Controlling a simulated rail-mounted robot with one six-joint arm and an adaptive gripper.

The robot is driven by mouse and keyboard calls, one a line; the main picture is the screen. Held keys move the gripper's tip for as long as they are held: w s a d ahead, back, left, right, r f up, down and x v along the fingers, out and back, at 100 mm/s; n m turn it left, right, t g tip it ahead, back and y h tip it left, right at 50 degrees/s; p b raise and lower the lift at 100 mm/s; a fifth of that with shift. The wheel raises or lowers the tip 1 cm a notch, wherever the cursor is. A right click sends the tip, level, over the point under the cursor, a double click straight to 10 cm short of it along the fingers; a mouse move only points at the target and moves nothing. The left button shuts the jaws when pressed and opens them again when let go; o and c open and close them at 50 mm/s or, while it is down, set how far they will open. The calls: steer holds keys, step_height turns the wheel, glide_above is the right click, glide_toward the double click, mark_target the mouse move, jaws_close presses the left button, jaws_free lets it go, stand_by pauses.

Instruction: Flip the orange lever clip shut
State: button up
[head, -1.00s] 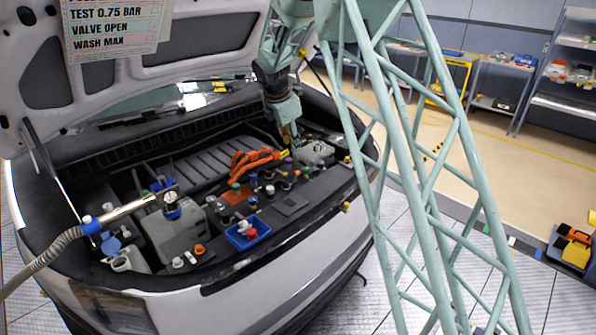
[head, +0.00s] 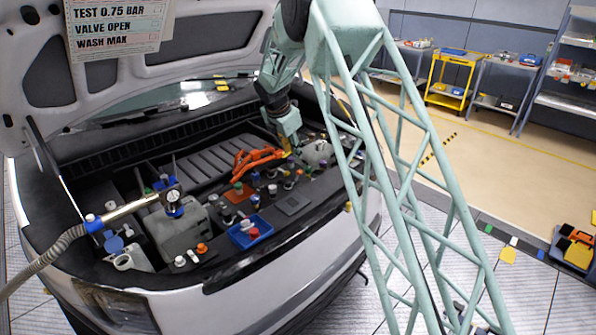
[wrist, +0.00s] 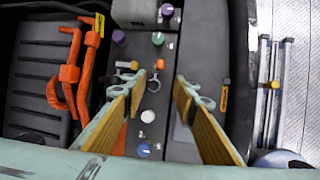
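Orange high-voltage cables (head: 255,160) with orange connectors lie on the engine-bay cover in the head view. They are at the left in the wrist view, with an orange connector block (wrist: 69,73) and a yellow tag (wrist: 99,25). A small orange part (wrist: 160,64) shows beyond my fingertips. I cannot tell which orange piece is the lever clip, or whether it is shut. My gripper (wrist: 162,88) is open, its two yellow-padded fingers apart with nothing held between them. In the head view it is over the bay beside the cables, its fingertips hard to make out.
Several coloured caps, including a green one (wrist: 158,39) and a purple one (wrist: 119,37), stand around the fingers. A blue tray (head: 249,232) of caps and a hose with a gauge (head: 172,196) are farther left in the bay. The raised hood (head: 200,50) hangs over the bay.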

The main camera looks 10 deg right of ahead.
mark_target(300, 172)
steer(key=shift+f, duration=0.1)
steer(key=shift+b+x, duration=0.4)
steer(key=shift+x, duration=6.4)
steer(key=c, duration=0.8)
steer(key=shift+s+d+f+t+y+b, duration=0.45)
steer(key=shift+t+b, duration=0.45)
steer(key=shift+b, duration=1.4)
steer(key=shift+c, duration=0.2)
steer(key=b, duration=0.3)
steer(key=s+t+y+b, duration=0.1)
steer(key=b, duration=0.3)
steer(key=shift+d+f+m, duration=0.25)
steer(key=shift+d+m, duration=0.1)
steer(key=shift+m, duration=0.05)
steer(key=shift+s+f+t+b, duration=0.2)
steer(key=shift+t+b, duration=0.2)
steer(key=shift+b, duration=0.75)
steer(key=shift+s+f+t+y+b, duration=0.3)
steer(key=shift+y+b, duration=0.25)
steer(key=shift+b, duration=0.3)
steer(key=shift+t+b, duration=0.4)
